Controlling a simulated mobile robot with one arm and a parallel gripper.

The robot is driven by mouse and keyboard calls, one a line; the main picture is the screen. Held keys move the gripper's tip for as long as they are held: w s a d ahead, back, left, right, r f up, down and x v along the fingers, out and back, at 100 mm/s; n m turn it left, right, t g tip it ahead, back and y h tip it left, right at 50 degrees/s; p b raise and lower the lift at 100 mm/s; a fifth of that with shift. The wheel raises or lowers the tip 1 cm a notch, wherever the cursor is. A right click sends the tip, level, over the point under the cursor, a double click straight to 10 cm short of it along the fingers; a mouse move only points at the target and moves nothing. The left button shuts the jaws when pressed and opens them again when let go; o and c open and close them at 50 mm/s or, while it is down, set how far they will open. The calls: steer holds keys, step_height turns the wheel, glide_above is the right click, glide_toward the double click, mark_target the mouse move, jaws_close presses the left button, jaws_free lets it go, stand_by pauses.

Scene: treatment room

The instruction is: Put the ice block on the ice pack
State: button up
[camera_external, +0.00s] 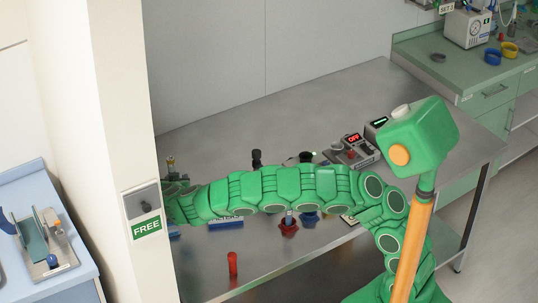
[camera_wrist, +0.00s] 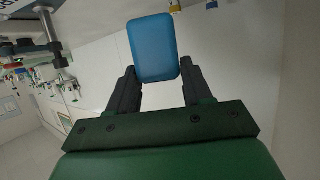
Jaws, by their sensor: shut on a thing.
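My gripper (camera_wrist: 158,70) is shut on a blue rounded block (camera_wrist: 153,45), which I take to be the ice block. The block sits between the two dark fingers in the wrist view and stands out beyond their tips. A pale wall and a tilted room lie behind it, and nothing is seen touching it apart from the fingers. In the external view my green arm reaches left across the steel table, and its far end is hidden by the white pillar. I cannot pick out the ice pack in either view.
The steel table (camera_external: 310,100) is clear at the back. Control boxes (camera_external: 352,150) stand at its right. A blue item (camera_external: 226,223), a red star-shaped knob (camera_external: 289,228) and a red cylinder (camera_external: 233,263) are near the front. The white pillar (camera_external: 125,100) stands at the left.

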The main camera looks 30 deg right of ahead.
steer(key=s+d+r+n+y, duration=0.1)
steer(key=s+d+r, duration=0.1)
steer(key=s, duration=0.4)
steer(key=s+d+r, duration=0.1)
steer(key=s+d, duration=0.1)
steer(key=s, duration=0.4)
steer(key=shift+t+y, duration=0.3)
steer(key=shift+w+a+f, duration=1.05)
steer(key=shift+w+f, duration=0.55)
steer(key=shift+w, duration=0.4)
steer(key=shift+w+a+f, duration=1.1)
steer(key=shift+w+f, duration=0.45)
steer(key=shift+w, duration=0.4)
steer(key=shift+w+a+f, duration=1.05)
steer(key=shift+w+f, duration=0.55)
steer(key=shift+w, duration=0.4)
steer(key=shift+w+a+f, duration=0.1)
steer(key=shift+w+f, duration=0.05)
steer(key=shift+f, duration=1.55)
steer(key=o, duration=1.1)
steer(key=shift+f, duration=0.1)
steer(key=shift+c, duration=0.2)
